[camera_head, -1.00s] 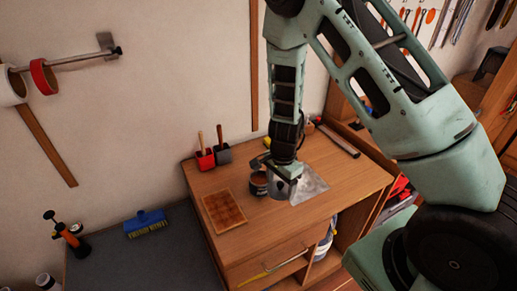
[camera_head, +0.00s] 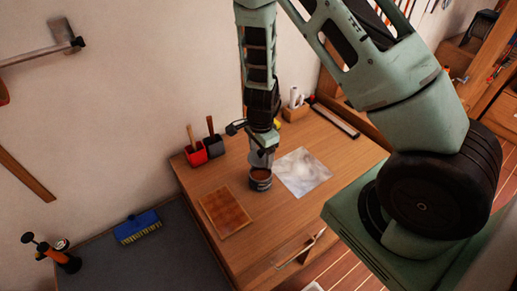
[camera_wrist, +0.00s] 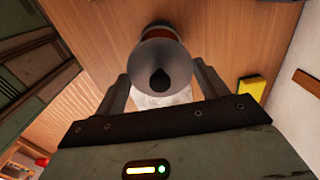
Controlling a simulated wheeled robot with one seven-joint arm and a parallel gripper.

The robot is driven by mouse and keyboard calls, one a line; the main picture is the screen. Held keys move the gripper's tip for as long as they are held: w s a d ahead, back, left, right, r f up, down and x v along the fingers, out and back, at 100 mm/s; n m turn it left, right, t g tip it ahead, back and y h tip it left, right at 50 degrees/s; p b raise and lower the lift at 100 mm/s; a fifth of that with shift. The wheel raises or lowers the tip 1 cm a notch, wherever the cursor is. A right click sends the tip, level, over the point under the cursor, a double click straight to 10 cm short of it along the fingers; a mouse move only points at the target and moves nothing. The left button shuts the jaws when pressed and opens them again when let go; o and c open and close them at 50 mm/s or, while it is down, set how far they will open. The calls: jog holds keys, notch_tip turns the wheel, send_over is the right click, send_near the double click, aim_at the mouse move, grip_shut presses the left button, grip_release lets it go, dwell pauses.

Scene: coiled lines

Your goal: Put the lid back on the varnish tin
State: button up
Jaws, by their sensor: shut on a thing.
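The varnish tin (camera_head: 260,183) is a small dark tin standing on the wooden bench top, its brown opening showing. My gripper (camera_head: 262,148) is above it, pointing down, with a grey piece, seemingly the lid (camera_head: 262,159), just over the tin's mouth. In the wrist view the grey, round lid (camera_wrist: 165,62) with a dark centre sits between the two fingers of my gripper (camera_wrist: 163,85). A strip of the tin (camera_wrist: 158,27) shows past the lid's upper edge. The lid hides most of the tin there, and whether they touch cannot be told.
A white, marked sheet (camera_head: 302,171) lies right of the tin, a brown tile-like board (camera_head: 225,211) to its left. Red (camera_head: 195,154) and dark (camera_head: 214,146) holders with handles stand behind. A yellow block (camera_wrist: 253,90) is near the wall. The front bench top is clear.

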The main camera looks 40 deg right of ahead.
jog(key=shift+f+b, duration=2.6)
jog(key=shift+f, duration=0.4)
jog(key=shift+f, duration=0.1)
dwell(0.4)
jog(key=o, duration=1.1)
jog(key=shift+p, duration=0.3)
jog(key=shift+r+p, duration=3.2)
jog(key=shift+r, duration=0.35)
jog(key=shift+c, duration=0.4)
